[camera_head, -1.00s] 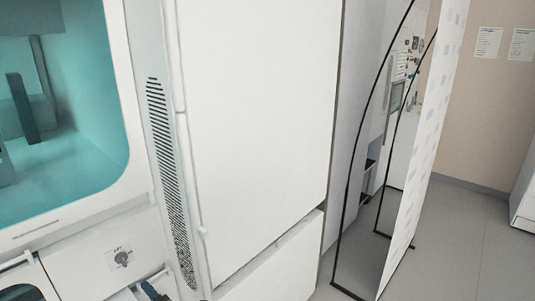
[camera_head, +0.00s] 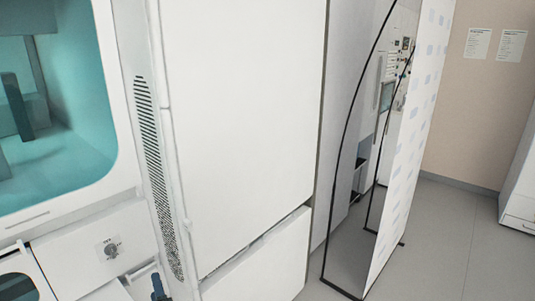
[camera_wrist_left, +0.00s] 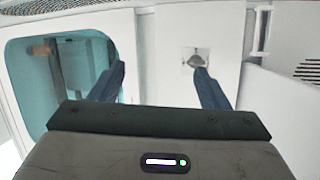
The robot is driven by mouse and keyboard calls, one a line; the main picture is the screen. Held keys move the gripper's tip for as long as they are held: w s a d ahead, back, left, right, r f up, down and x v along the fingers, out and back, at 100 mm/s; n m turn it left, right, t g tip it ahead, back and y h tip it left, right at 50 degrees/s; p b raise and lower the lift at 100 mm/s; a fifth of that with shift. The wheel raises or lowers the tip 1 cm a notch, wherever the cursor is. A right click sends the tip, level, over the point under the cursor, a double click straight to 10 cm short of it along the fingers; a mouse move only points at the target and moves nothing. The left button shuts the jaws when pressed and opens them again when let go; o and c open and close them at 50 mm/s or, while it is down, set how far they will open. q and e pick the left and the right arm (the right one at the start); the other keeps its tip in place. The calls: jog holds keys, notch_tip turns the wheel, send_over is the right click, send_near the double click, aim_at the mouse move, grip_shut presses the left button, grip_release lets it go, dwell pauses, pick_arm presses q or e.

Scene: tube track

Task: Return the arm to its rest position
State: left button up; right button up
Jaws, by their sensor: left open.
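My left gripper (camera_wrist_left: 157,80) is open and empty in the left wrist view. Its two dark blue fingers stand well apart, and a white machine front with a teal-lit window (camera_wrist_left: 75,62) lies beyond them. In the head view only a small dark blue part of the left gripper (camera_head: 158,286) shows at the bottom edge, low in front of the white machine. The rest of that arm is out of frame. My right gripper is in neither view.
The white machine has a teal-lit chamber (camera_head: 62,120), a lock (camera_head: 112,249) and a slotted vent (camera_head: 158,175). A tall white cabinet (camera_head: 240,110) stands beside it. A black-framed, curved-edge panel (camera_head: 345,220) stands farther right. Grey floor (camera_head: 430,240) is clear at right.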

pick_arm(q)
jog(key=s+d+f+m+g+h, duration=0.3)
jog(key=s+d+m+h, duration=0.85)
jog(key=m+h, duration=0.55)
jog(key=s+a+f+m+g+y, duration=0.2)
jog(key=s+a+g+y, duration=0.15)
jog(key=s, duration=0.35)
jog(key=s+a+f+m+g+y, duration=0.2)
jog(key=s+a+g, duration=0.15)
jog(key=s, duration=0.35)
jog(key=s+a+f+m+g+y, duration=0.2)
jog(key=s+g+y, duration=0.15)
jog(key=s, duration=0.45)
jog(key=a+f+g+h+b, duration=0.1)
jog(key=a+f+g, duration=0.15)
jog(key=f, duration=2.95)
jog(key=s+a+f, duration=0.1)
jog(key=s+f, duration=1.7)
jog(key=shift+s+a+f+n+b, duration=0.2)
jog(key=shift+a+n+b, duration=0.15)
jog(key=shift+n, duration=0.05)
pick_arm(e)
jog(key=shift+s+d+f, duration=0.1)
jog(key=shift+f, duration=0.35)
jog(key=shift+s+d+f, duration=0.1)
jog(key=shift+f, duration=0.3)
